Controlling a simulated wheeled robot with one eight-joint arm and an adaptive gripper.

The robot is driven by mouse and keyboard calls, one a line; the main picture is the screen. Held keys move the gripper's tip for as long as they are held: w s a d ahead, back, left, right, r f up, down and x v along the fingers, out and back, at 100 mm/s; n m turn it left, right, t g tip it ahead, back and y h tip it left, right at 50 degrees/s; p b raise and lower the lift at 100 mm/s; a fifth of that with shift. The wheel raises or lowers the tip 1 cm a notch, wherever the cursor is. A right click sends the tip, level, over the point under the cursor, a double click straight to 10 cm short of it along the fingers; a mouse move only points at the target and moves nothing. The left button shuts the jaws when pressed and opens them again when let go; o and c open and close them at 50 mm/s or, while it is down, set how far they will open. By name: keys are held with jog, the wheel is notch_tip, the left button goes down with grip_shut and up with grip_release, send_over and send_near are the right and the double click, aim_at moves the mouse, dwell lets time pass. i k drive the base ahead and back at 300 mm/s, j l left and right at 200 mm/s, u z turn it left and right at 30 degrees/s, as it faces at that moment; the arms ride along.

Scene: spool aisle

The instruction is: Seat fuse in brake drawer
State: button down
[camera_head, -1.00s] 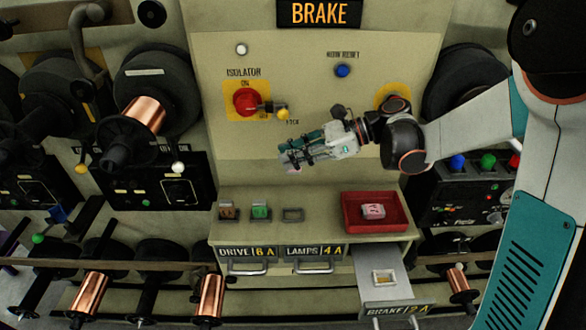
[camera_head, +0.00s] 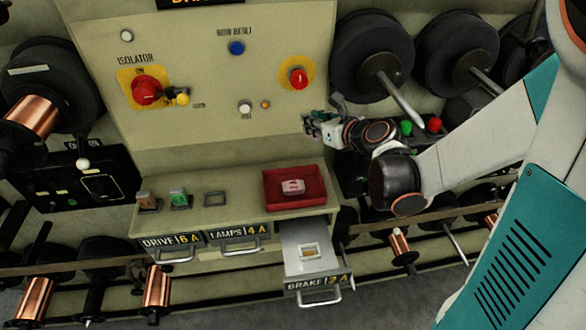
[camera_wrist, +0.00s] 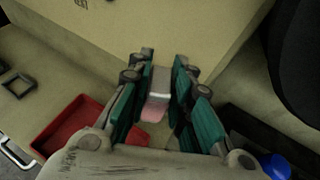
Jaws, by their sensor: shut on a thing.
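My gripper (camera_head: 313,124) is at the right edge of the brake panel, up and right of the red tray. In the wrist view its teal fingers are shut on a small fuse (camera_wrist: 155,106) with a pale grey end and a pink end. The fuse is hard to make out in the head view. The brake drawer (camera_head: 297,268), labelled "BRAKE 2 A", is pulled open below the tray, well below my gripper. A small pale rectangular holder (camera_head: 309,251) lies inside it.
The red tray (camera_head: 321,201) on the ledge holds a pink-and-white block (camera_head: 293,187). Left of it are an empty frame (camera_head: 215,199), a green fuse (camera_head: 179,199) and a brown one (camera_head: 148,201). The drive (camera_head: 172,247) and lamps (camera_head: 238,236) drawers are shut. Black spools (camera_head: 372,62) stand at right.

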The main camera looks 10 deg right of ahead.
aim_at(309, 254)
jog(key=k+l+u, duration=0.2)
jog(key=k, duration=0.25)
jog(key=k+l+u, duration=0.15)
jog(key=k, duration=0.3)
jog(key=k+l+u, duration=0.2)
jog(key=k, duration=0.25)
